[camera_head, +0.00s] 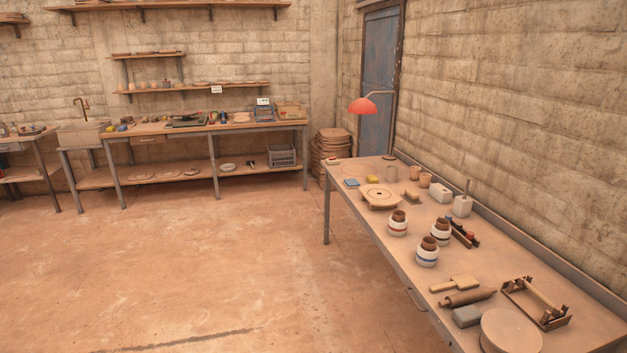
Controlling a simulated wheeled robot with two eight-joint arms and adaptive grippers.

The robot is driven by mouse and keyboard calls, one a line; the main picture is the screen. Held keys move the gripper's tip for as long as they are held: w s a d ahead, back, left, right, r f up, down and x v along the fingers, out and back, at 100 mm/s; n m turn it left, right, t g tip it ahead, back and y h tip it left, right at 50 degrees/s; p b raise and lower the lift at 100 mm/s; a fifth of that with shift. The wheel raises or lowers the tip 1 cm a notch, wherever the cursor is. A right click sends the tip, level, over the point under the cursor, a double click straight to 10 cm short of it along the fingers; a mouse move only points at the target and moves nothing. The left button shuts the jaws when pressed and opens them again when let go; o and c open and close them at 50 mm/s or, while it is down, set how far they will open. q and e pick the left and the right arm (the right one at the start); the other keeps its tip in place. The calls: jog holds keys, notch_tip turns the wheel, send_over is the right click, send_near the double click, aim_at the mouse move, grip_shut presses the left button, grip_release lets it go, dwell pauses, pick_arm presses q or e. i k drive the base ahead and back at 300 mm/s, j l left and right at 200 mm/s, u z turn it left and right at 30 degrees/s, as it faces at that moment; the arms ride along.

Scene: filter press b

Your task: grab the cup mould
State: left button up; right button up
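I cannot tell for sure which thing is the cup mould. Two white block-like pieces stand toward the wall side of the right-hand table (388,248). One white block (439,193) is low and wide, and the other white block (462,206) is taller, with a thin upright stick at it. Three white banded pots with brown tops stand nearer the front edge: a red-banded pot (397,229), a second pot (440,238) and a blue-banded pot (427,258). Neither of my grippers is in view.
A long bench (150,129) stands at the back. The floor (200,260) between is clear.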

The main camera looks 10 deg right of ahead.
aim_at(396, 229)
jog(key=i+z, duration=0.2)
jog(key=i, duration=1.5)
jog(key=i+z, duration=0.3)
jog(key=i+j+z, duration=0.3)
jog(key=i, duration=0.25)
jog(key=i+l+z, duration=0.25)
jog(key=z, duration=0.15)
jog(key=i+z, duration=0.4)
jog(key=i+l, duration=0.05)
jog(key=i, duration=0.05)
